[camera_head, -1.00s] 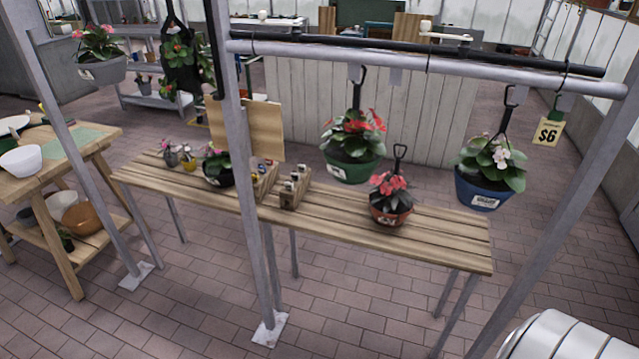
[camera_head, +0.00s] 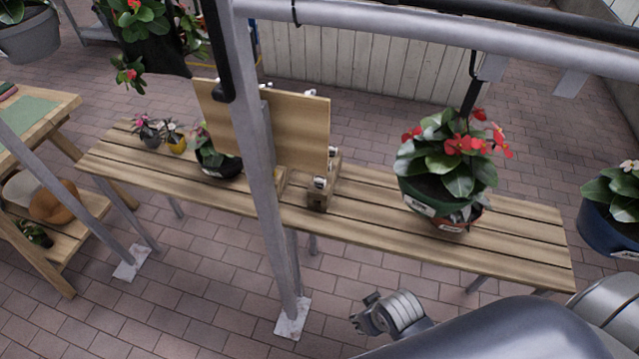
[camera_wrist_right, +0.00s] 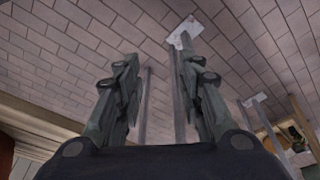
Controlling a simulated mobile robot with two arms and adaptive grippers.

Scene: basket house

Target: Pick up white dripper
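I cannot make out a white dripper in the head view or the right wrist view. My right gripper (camera_head: 362,312) is low at the bottom middle of the head view, in front of the slatted wooden bench. In the right wrist view my right gripper (camera_wrist_right: 155,62) has its two fingers apart, with nothing between them but brick floor and grey posts behind. My left gripper is not in view. Small white-topped items show partly behind a wooden board (camera_head: 290,125); it hides much of what stands there.
A grey post (camera_head: 262,190) stands before the bench. A blue pot (camera_head: 608,228) hangs at right. A wooden table (camera_head: 62,108) is at left.

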